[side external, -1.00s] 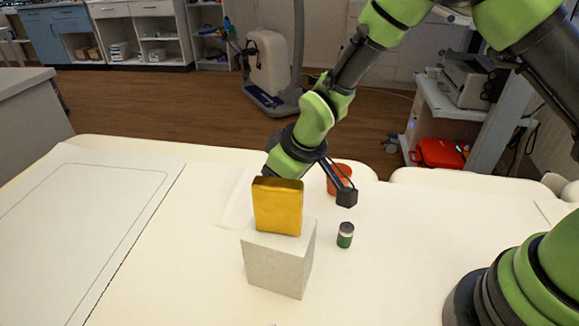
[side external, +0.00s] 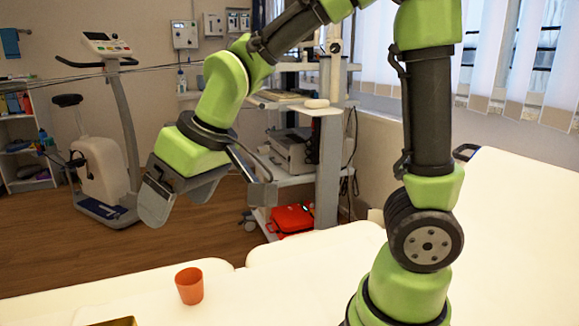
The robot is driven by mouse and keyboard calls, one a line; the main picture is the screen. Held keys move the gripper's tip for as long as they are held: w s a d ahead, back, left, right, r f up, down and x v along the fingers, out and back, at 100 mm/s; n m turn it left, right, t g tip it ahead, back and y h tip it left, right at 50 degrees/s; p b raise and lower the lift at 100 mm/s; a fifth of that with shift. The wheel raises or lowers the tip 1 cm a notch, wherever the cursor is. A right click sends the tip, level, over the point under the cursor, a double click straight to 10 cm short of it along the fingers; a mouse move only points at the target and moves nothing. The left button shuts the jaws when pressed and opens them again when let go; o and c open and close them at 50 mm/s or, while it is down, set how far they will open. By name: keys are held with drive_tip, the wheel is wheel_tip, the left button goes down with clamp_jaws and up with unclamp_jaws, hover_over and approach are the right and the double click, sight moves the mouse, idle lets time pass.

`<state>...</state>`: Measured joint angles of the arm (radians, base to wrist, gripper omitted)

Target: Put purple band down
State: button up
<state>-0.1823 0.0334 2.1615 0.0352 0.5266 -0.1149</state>
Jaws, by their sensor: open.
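No purple band is visible in the side external view. My gripper (side external: 178,197) is open, with grey fingers, and hangs tilted in the air at the left of centre, well above the table. I see nothing between its fingers. An orange cup (side external: 189,286) stands upright on the white table (side external: 255,300), below my gripper in the picture. Only the top edge of a yellow block (side external: 114,322) shows at the bottom edge. Whatever stands lower on the table is out of frame.
Behind the table stand a trolley (side external: 328,165) with a printer-like device, a red case (side external: 291,219) on its lower shelf, and an exercise bike (side external: 100,170). The table around the cup looks clear.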

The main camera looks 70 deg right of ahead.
drive_tip(key=s+d+r+m+t, duration=0.1)
drive_tip(key=s+d+r+m, duration=0.1)
drive_tip(key=s+r, duration=0.2)
drive_tip(key=shift+s+d, duration=0.25)
drive_tip(key=shift+s, duration=1)
drive_tip(key=shift+o, duration=0.4)
drive_tip(key=s+d+m, duration=0.1)
drive_tip(key=s+m, duration=0.1)
drive_tip(key=s, duration=0.5)
drive_tip(key=shift+s+d+r+m+t, duration=0.15)
drive_tip(key=shift+s+r+m+t, duration=0.15)
drive_tip(key=shift+s+r+t, duration=0.1)
drive_tip(key=shift+w, duration=0.1)
